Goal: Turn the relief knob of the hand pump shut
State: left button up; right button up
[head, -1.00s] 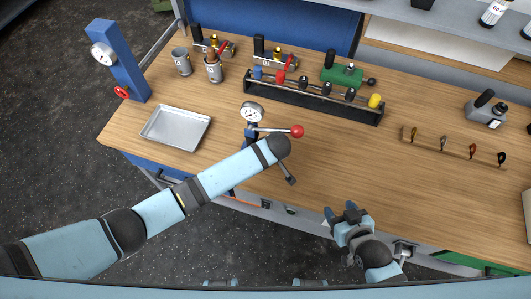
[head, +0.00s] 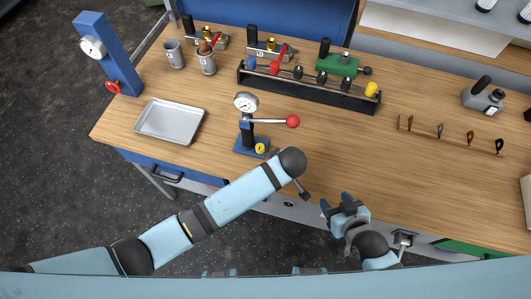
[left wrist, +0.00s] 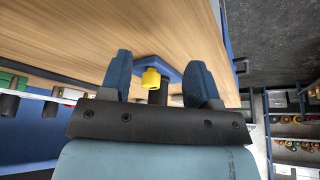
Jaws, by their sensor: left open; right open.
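The hand pump stands on the bench with a blue base (head: 243,148), a round white gauge (head: 246,102) and a lever with a red ball (head: 292,121). Its yellow relief knob (head: 260,148) sits low on the base. In the left wrist view the yellow knob (left wrist: 151,79) shows in the gap between the fingers of my left gripper (left wrist: 159,62), apparently beyond them and apart. The left gripper is open and empty; its fingers are not clear in the head view. My right gripper (head: 336,203) is open and empty at the bench's front edge.
A metal tray (head: 170,121) lies left of the pump. A black rack (head: 308,91) with coloured handles stands behind it. A blue post with a gauge (head: 108,52) stands at the back left. The bench right of the pump is clear up to a hook strip (head: 451,137).

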pick_arm(q)
jog(key=shift+s+d, duration=0.45)
jog(key=shift+s, duration=0.4)
jog(key=shift+s+d, duration=0.45)
jog(key=shift+s, duration=0.4)
